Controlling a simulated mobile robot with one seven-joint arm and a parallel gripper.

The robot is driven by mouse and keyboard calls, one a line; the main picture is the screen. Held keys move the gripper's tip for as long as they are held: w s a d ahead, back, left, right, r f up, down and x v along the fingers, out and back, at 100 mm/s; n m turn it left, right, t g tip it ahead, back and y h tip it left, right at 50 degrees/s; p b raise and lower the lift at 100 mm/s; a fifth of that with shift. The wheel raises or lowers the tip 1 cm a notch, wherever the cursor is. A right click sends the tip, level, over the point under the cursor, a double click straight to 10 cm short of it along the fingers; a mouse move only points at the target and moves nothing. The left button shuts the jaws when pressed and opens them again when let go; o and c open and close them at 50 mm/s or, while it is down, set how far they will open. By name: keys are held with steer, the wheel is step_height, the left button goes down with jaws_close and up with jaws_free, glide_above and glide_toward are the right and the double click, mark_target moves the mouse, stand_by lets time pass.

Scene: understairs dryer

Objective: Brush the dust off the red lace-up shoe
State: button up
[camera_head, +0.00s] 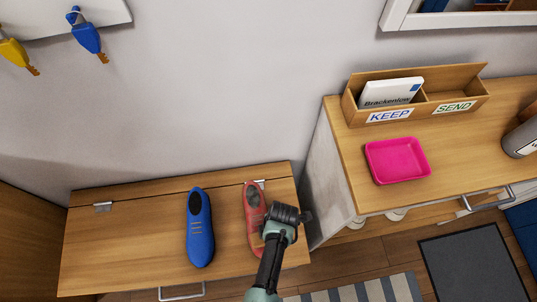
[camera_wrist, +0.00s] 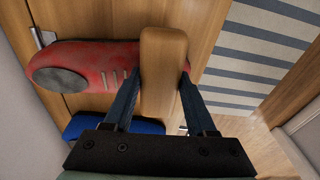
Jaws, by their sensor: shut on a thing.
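The red lace-up shoe (camera_head: 252,203) lies on the wooden bench lid, right of the blue shoe (camera_head: 200,230). In the wrist view the red shoe (camera_wrist: 100,62) lies sideways, its dark opening at the left and pale laces near the middle. Its red surface looks dull and greyish in patches. My gripper (camera_wrist: 160,80) is shut on a wooden brush block (camera_wrist: 163,50), which lies across the shoe's front part. Bristles are hidden, so I cannot tell whether they touch. In the head view my gripper (camera_head: 279,225) covers the shoe's near right side.
The bench lid (camera_head: 130,240) has free room left of the blue shoe. To the right, a cabinet top holds a pink tray (camera_head: 398,161) and a wooden KEEP/SEND letter box (camera_head: 436,109). A striped rug (camera_head: 365,291) and dark mat (camera_head: 473,266) lie on the floor.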

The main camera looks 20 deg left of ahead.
step_height(320, 180, up, 7)
steer(key=p, duration=0.7)
steer(key=shift+r, duration=0.1)
steer(key=shift+f, duration=0.2)
steer(key=shift+s+a+f+b, duration=0.25)
steer(key=shift+a+f+b, duration=0.05)
steer(key=shift+f+b, duration=0.6)
steer(key=shift+s+a+f+b, duration=0.2)
steer(key=shift+a+f+b, duration=0.1)
steer(key=shift+f+b, duration=0.6)
steer(key=shift+s+a+f+b, duration=0.3)
steer(key=shift+f+b, duration=0.35)
steer(key=shift+f, duration=0.45)
steer(key=shift+f+b, duration=0.45)
steer(key=shift+f, duration=0.05)
steer(key=shift+w, duration=0.15)
